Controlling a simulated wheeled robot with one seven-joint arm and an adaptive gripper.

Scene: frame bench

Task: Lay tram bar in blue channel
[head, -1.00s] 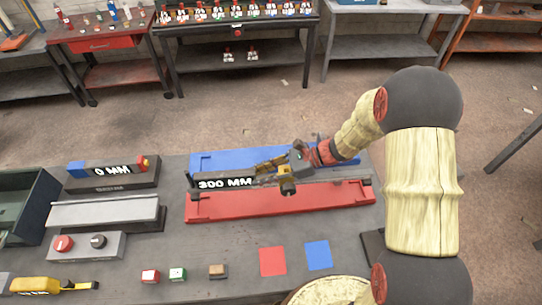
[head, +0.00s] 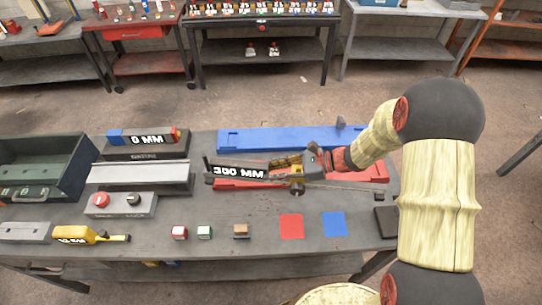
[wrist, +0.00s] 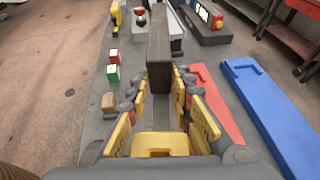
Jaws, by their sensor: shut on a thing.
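The tram bar (head: 235,170) is a long dark bar with a white "300 MM" label. In the wrist view the bar (wrist: 160,50) runs straight ahead between my yellow fingers (wrist: 168,88). The blue channel (head: 275,138) lies clear at the back of the bench, and shows at the right in the wrist view (wrist: 272,110). The red channel (head: 375,173) lies in front of it, partly hidden behind the bar in the head view. The bar appears held above the bench.
A "0 MM" block (head: 142,136) sits on a dark stand at left, beside a grey rail (head: 140,173) and a button box (head: 120,205). A green crate (head: 45,165) is at far left. Small cubes (head: 204,232), a red square (head: 291,227) and a blue square (head: 334,223) lie in front.

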